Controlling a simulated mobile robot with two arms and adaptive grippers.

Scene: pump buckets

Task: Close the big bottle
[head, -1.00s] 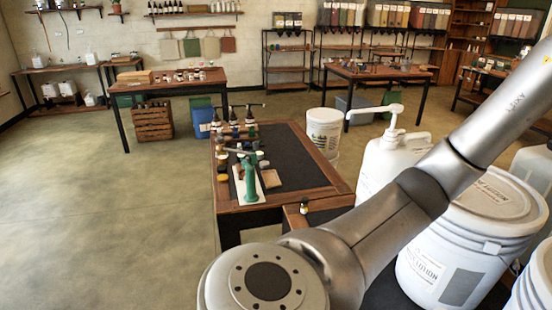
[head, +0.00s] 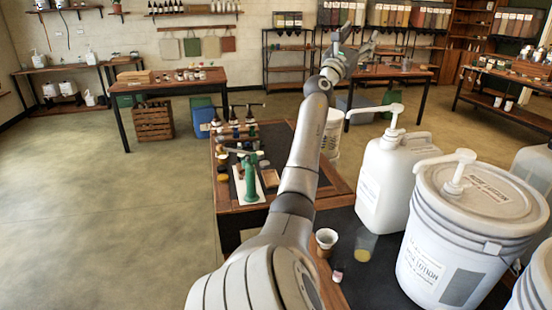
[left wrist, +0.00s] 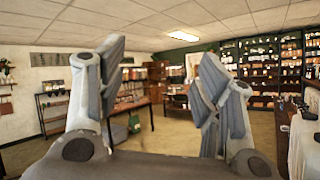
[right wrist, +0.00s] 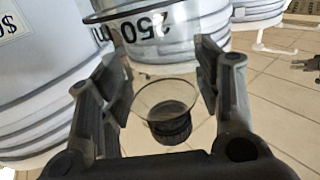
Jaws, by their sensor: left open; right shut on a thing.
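My left gripper (head: 355,38) is open and empty, raised high beyond the dark-topped table; its spread fingers also show in the left wrist view (left wrist: 162,65). My right gripper (right wrist: 160,75) appears only in its wrist view. It is shut on a clear, see-through vessel (right wrist: 150,62), with a black ribbed cap-like part (right wrist: 170,125) at its lower end. I cannot tell whether this part is fastened on. A white pump jug (head: 385,185) stands at the right in the head view. I cannot tell which vessel is the big bottle.
A large white pump bucket (head: 445,255) stands beside the jug. A white cup (head: 327,242), an amber-tinted clear cup (head: 366,243) and a small pink-topped item (head: 337,277) are near my left arm. A green press (head: 250,180) stands farther left. The left floor is clear.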

